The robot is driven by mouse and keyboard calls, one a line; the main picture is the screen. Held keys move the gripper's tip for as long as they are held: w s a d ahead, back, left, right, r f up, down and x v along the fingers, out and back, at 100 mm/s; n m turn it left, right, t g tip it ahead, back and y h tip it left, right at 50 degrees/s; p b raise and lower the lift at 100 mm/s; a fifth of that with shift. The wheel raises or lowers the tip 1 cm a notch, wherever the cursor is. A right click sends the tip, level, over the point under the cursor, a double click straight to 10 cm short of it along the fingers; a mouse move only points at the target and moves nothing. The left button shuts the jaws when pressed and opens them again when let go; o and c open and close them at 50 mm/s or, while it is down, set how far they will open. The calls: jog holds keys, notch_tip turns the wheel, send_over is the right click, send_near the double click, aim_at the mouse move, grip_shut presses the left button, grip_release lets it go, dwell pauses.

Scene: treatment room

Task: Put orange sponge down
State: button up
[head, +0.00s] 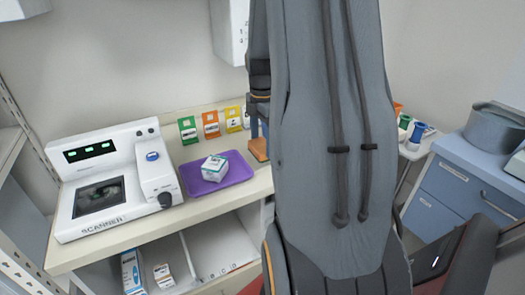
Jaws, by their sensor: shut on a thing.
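The orange sponge (258,150) shows as a small orange block at the left edge of my arm, over the right part of the counter. My gripper (259,129) is just above it, mostly hidden behind my arm, and is shut on the sponge. The right side of the sponge is hidden. I cannot tell whether its underside touches the counter.
A white scanner (112,180) stands at the counter's left. Green, orange and yellow cards (211,124) stand along the wall. A shelf below holds small boxes (134,271). At right are a blue drawer cabinet (445,190) and coloured spools (417,132). My arm hides the middle.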

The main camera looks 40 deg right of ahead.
aim_at(262, 145)
jog(key=shift+f+p, duration=0.35)
jog(key=shift+f, duration=1.65)
jog(key=shift+f, duration=0.1)
jog(key=o, duration=1.2)
notch_tip(262, 145, up, 12)
jog(key=b, duration=0.2)
jog(key=shift+b, duration=0.35)
jog(key=s+a+f+m, duration=0.3)
jog(key=a+m, duration=0.2)
jog(key=a, duration=0.4)
jog(key=s+a+f+m, duration=0.3)
jog(key=a+m, duration=0.2)
jog(key=a, duration=0.5)
jog(key=s+a+f+m+t, duration=0.1)
jog(key=s+a+f+m, duration=0.2)
jog(key=a, duration=0.6)
jog(key=shift+s+a+m, duration=0.15)
jog(key=shift+a+m, duration=0.2)
jog(key=shift+m, duration=0.75)
